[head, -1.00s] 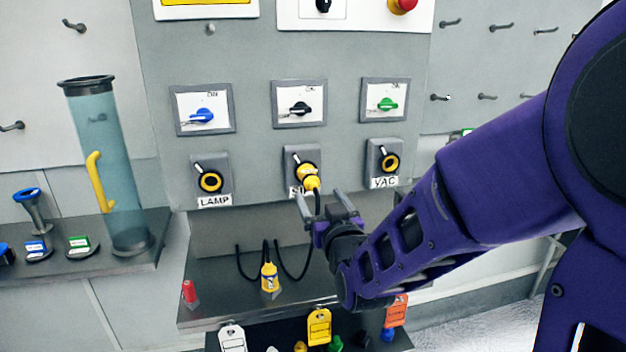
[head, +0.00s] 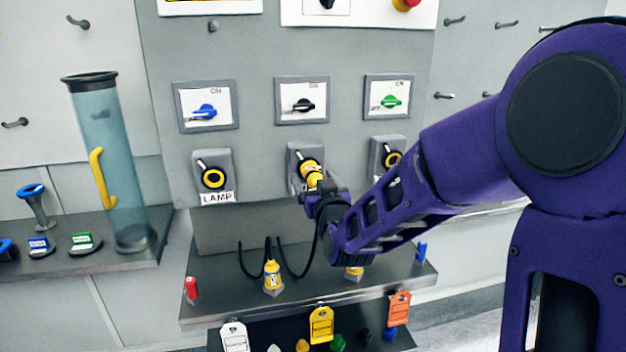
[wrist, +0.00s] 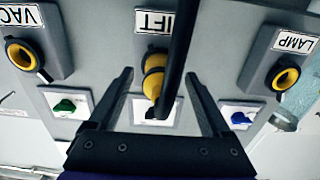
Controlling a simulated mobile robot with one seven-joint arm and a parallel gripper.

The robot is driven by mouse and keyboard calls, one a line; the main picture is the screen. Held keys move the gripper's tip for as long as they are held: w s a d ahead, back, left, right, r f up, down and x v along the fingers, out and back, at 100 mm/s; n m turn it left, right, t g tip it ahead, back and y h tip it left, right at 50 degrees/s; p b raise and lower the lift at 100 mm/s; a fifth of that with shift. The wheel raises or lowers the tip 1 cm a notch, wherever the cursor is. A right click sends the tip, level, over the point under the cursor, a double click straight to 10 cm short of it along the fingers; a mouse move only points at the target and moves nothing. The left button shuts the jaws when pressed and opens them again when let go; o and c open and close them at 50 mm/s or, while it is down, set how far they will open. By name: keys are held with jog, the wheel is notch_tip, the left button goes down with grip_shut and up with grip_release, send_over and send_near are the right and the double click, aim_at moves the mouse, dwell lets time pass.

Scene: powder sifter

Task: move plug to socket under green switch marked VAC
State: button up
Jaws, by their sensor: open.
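A yellow plug (head: 312,174) with a black cable sits in the middle socket, under the black switch (head: 303,105). In the wrist view the plug (wrist: 154,78) lies between the spread fingers of my gripper (wrist: 155,88), which are open and apart from it. The wrist view shows the middle label ending in "IFT". In the head view my gripper (head: 322,188) is right at the plug and partly hides it. The VAC socket (head: 393,160) is to the right, under the green switch (head: 391,102), and looks empty. It also shows upper left in the wrist view (wrist: 22,55).
The LAMP socket (head: 213,178) at the left is empty, under the blue switch (head: 205,111). Another yellow plug (head: 272,278) stands on the shelf (head: 225,300) below, with hanging black cables. Coloured padlock tags hang under the shelf. A clear tube (head: 118,165) stands at left.

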jog(key=shift+x, duration=0.75)
jog(key=shift+b, duration=1.05)
dwell(0.5)
grip_shut()
dwell(0.3)
jog(key=shift+s, duration=0.1)
jog(key=shift+b+v, duration=0.75)
jog(key=shift+v, duration=2.15)
